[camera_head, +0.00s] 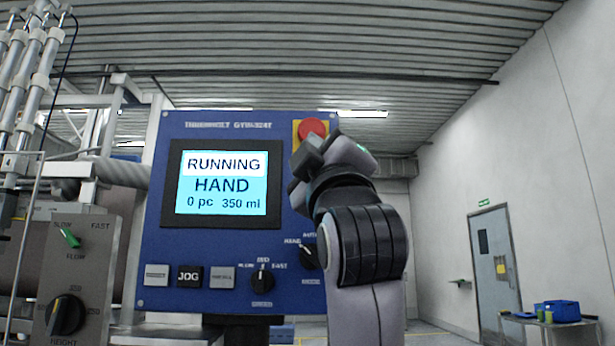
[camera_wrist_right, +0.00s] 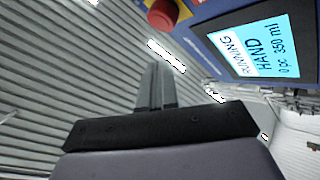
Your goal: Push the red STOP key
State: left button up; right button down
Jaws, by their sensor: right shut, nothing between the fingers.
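A red round button (camera_head: 313,127) sits on a yellow plate at the top right of the blue control panel (camera_head: 215,130). It also shows at the top of the right wrist view (camera_wrist_right: 162,14). No STOP lettering is readable, and no other red key shows; my arm hides part of the panel's right side. My right gripper (camera_head: 309,153) is just below the red button in the head view. Its fingers (camera_wrist_right: 155,85) are together and empty, pointing toward the button's side in the wrist view. I cannot tell whether they touch it. My left gripper is not in view.
The panel screen (camera_head: 222,184) reads RUNNING, HAND, 0 pc, 350 ml. Below it are a JOG key (camera_head: 189,276), grey keys and black rotary knobs (camera_head: 262,281). Machine pipes and cylinders stand at left. A door (camera_head: 495,262) and a table with blue bins (camera_head: 562,311) are far right.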

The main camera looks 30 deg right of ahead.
jog(key=shift+s, duration=0.1)
jog(key=w+d+p, duration=0.2)
jog(key=w+d, duration=0.2)
jog(key=w, duration=0.3)
jog(key=shift+w+d, duration=0.3)
dwell(0.3)
dwell(1.9)
jog(key=shift+w+d+p, duration=0.2)
jog(key=shift+w+p, duration=0.1)
jog(key=shift+p, duration=0.05)
jog(key=shift+w+d+p, duration=0.25)
jog(key=shift+w+p, duration=0.05)
jog(key=shift+w, duration=0.1)
dwell(0.6)
jog(key=shift+s, duration=0.1)
jog(key=shift+s+a, duration=0.45)
jog(key=shift+s, duration=0.15)
